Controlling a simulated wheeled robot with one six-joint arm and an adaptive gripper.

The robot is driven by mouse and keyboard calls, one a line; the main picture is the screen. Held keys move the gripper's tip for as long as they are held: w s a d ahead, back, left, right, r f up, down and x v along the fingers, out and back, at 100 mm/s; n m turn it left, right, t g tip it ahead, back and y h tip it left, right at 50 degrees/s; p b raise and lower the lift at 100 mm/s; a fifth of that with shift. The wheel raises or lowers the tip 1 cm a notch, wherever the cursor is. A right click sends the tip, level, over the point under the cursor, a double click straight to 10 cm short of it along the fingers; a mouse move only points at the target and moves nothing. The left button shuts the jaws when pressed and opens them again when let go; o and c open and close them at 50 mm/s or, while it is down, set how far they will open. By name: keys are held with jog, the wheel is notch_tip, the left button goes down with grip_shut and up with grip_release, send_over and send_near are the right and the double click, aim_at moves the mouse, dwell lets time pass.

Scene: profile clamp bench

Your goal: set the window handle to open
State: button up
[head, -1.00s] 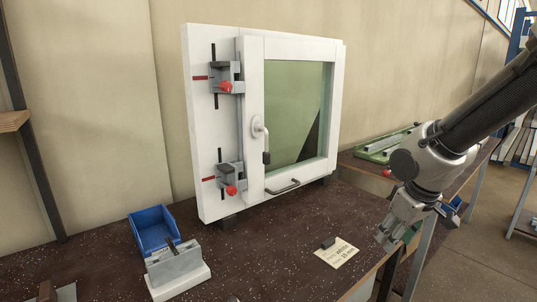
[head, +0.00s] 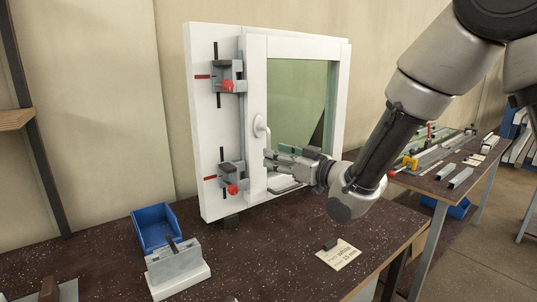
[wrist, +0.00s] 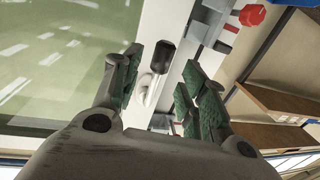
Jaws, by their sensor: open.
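The window handle (head: 261,128) is white and sits on the left stile of the white window frame (head: 254,85). Its upper part shows in the head view, and its lower grip is hidden behind my gripper (head: 270,158). In the wrist view, the handle (wrist: 146,86) appears between my open fingers (wrist: 160,67), with its dark grip end visible. It looks a little beyond the fingertips; I cannot tell whether they touch it. The green pane (head: 297,88) is to the right of the handle.
Two clamps with red knobs, an upper one (head: 227,86) and a lower one (head: 231,188), stand close left of the handle. A blue bin (head: 154,231) and a grey block on a white base (head: 175,268) stand front left.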

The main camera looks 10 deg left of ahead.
jog(key=x, duration=0.4)
grip_shut()
